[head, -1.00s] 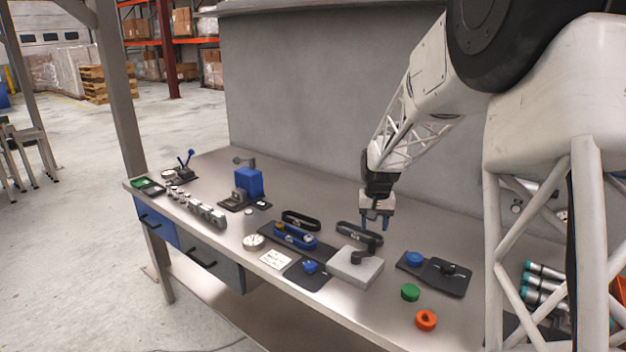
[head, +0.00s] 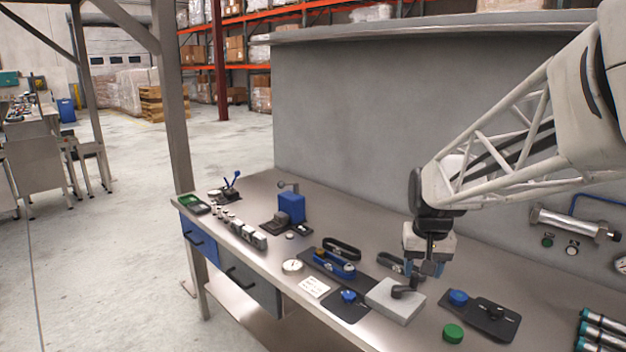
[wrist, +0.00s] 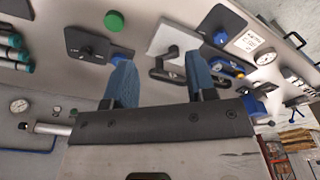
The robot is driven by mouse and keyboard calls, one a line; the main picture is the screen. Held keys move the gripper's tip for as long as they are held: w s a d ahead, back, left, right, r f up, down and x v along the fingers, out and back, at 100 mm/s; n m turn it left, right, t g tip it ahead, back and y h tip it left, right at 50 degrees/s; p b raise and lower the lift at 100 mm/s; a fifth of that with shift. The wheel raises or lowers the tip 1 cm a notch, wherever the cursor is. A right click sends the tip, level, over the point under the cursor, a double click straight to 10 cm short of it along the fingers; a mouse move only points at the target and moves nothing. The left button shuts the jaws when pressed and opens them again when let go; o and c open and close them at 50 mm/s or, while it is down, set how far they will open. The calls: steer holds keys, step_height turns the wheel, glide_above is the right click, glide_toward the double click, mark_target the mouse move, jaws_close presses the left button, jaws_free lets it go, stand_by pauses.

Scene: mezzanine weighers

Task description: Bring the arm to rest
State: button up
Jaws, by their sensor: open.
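My gripper (head: 431,266) hangs above the workbench (head: 262,195), over the back edge of a light grey block with a dark fitting on top (head: 396,300). Its two blue fingers are apart in the wrist view (wrist: 162,82), with nothing between them. The same grey block (wrist: 168,38) shows beyond the fingertips in the wrist view.
Teal-ended cylinders (head: 600,328) lie at far right. A blue device (head: 291,206) and several weights (head: 245,233) stand left. A grey panel (head: 350,110) rises behind the bench.

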steer(key=s+a, duration=0.2)
steer(key=s, duration=1)
steer(key=s+a+n+t, duration=0.1)
steer(key=s+a, duration=0.1)
steer(key=s, duration=1)
steer(key=shift+s+a+r+n, duration=0.2)
steer(key=shift+s+n, duration=0.05)
steer(key=shift+n, duration=0.05)
steer(key=shift+w, duration=0.15)
stand_by(1.2)
steer(key=n+g, duration=0.2)
steer(key=n, duration=0.7)
glide_above(415, 274)
steer(key=f, duration=1)
steer(key=shift+s+a, duration=0.1)
steer(key=shift+s, duration=0.1)
steer(key=shift+w+f, duration=0.2)
steer(key=shift+f, duration=0.05)
